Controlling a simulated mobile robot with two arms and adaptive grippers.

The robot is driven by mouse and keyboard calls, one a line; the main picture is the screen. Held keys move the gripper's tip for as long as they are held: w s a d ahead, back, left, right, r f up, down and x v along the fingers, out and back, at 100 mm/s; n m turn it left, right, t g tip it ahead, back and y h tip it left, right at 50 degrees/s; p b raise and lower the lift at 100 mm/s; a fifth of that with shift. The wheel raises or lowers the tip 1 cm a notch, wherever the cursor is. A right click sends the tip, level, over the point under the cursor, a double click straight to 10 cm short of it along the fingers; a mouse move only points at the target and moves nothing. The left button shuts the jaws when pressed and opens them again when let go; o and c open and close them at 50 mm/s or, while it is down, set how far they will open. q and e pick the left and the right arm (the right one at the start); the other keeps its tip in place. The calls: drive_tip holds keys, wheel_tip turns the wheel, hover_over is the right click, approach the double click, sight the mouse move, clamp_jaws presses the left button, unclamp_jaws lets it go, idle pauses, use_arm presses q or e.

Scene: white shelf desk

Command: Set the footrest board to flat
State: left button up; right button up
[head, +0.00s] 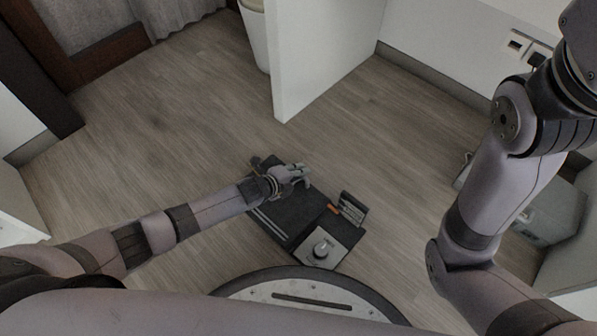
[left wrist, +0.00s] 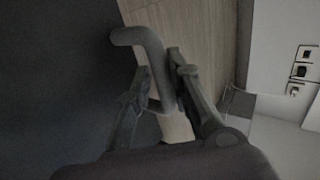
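The footrest board (head: 295,213) is a dark, flat panel on the floor in front of me in the head view; its tilt is hard to judge from above. It fills the left of the left wrist view as a dark surface (left wrist: 60,90). A grey bent handle bar (left wrist: 152,50) stands out from its edge. My left gripper (head: 302,172) is over the board's far right edge. Its fingers (left wrist: 160,68) lie on either side of the bar, close against it, and look shut on it. My right gripper is outside the views; only my right arm shows.
At the board's near right end is a grey box with a round knob (head: 321,249), with a small upright rack (head: 351,208) and an orange piece beside it. A grey case (head: 550,212) stands at the right. A white partition (head: 318,55) stands behind. Wooden floor left of the board is clear.

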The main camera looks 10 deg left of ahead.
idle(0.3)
use_arm(q)
drive_tip(key=v, duration=1.2)
idle(0.3)
